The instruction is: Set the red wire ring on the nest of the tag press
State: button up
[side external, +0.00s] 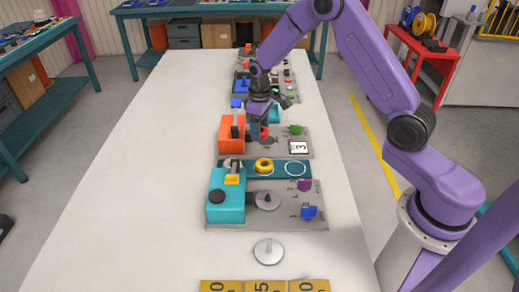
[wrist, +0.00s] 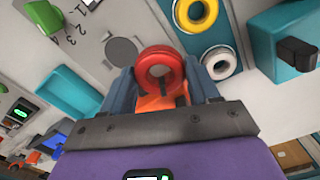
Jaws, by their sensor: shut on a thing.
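My gripper (side external: 262,125) is shut on the red wire ring (wrist: 160,68), which sits between the two blue-grey fingertips in the wrist view. In the side view the red ring (side external: 265,133) is mostly hidden by my gripper, over the grey plate (side external: 273,149) of an orange machine (side external: 231,135). The ring appears held above the plate; the exact gap cannot be told. In the wrist view a round grey disc (wrist: 122,50) lies on a plate, left of the ring. No label shows which machine is the tag press.
A teal strip (side external: 248,176) in front of the orange machine carries a yellow ring (side external: 264,166) and a white ring (side external: 296,168). A teal machine (side external: 225,206) stands nearer the camera, then a loose pale disc (side external: 268,253). The table's left side is clear.

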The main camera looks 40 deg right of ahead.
jog(key=shift+m, duration=0.7)
jog(key=shift+w+d+f, duration=0.5)
jog(key=shift+d+f, duration=0.35)
jog(key=shift+d, duration=0.2)
jog(key=shift+w+d+f, duration=0.5)
jog(key=shift+d+f, duration=0.3)
jog(key=shift+d, duration=0.2)
jog(key=shift+w+d+f, duration=0.5)
jog(key=shift+d+f, duration=0.35)
jog(key=shift+d, duration=0.2)
jog(key=shift+f, duration=0.15)
jog(key=shift+f, duration=0.85)
jog(key=o, duration=1.2)
jog(key=shift+r, duration=0.1)
jog(key=shift+r, duration=3.95)
